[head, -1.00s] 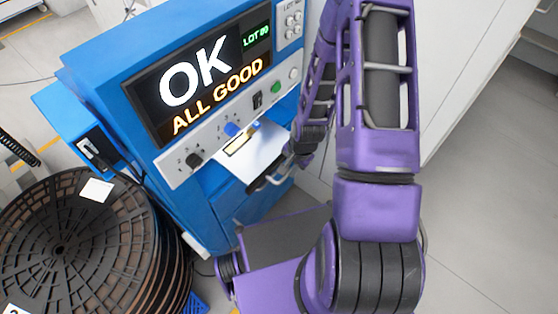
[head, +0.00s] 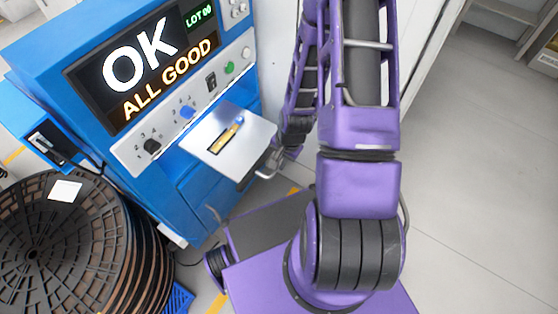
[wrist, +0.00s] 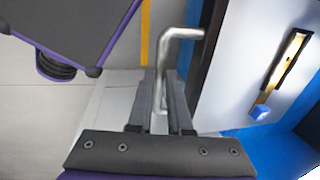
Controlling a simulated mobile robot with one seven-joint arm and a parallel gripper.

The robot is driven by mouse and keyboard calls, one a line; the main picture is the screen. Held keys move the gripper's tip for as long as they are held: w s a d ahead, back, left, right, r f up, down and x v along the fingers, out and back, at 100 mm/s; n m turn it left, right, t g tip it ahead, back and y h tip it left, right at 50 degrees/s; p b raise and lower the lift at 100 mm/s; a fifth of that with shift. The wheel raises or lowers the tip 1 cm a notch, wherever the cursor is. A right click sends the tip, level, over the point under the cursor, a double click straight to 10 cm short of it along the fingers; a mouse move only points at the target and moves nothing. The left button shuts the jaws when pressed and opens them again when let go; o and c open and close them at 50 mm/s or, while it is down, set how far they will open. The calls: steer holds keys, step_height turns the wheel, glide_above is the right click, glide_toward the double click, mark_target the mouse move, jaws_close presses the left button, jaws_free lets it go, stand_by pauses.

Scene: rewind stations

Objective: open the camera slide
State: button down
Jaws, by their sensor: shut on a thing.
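The camera slide (head: 258,130) is a flat silver tray that stands out from the front of the blue machine (head: 196,205). A dark-framed slot with a yellowish strip (head: 226,137) lies in its top. The slide also shows at the right of the wrist view (wrist: 245,75), with a small blue block at the slot's lower end. A bent metal handle (wrist: 181,33) is on the slide's outer edge. My gripper (wrist: 162,78) is shut on this handle, with one finger on each side of its bar. In the head view my gripper (head: 272,160) is partly hidden by my arm.
The machine's screen (head: 145,62) reads "OK ALL GOOD" and "LOT 00". Knobs and buttons, including a blue knob (head: 187,112), line the panel below it. A stack of dark reels (head: 75,240) stands at the left. Open floor (head: 470,190) lies at the right.

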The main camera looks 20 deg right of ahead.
steer(key=c, duration=0.8)
jaws_free()
steer(key=shift+c, duration=0.2)
step_height(320, 180, up, 17)
steer(key=s+d+p, duration=0.2)
steer(key=s+p, duration=0.1)
steer(key=p, duration=0.1)
steer(key=shift+w, duration=0.1)
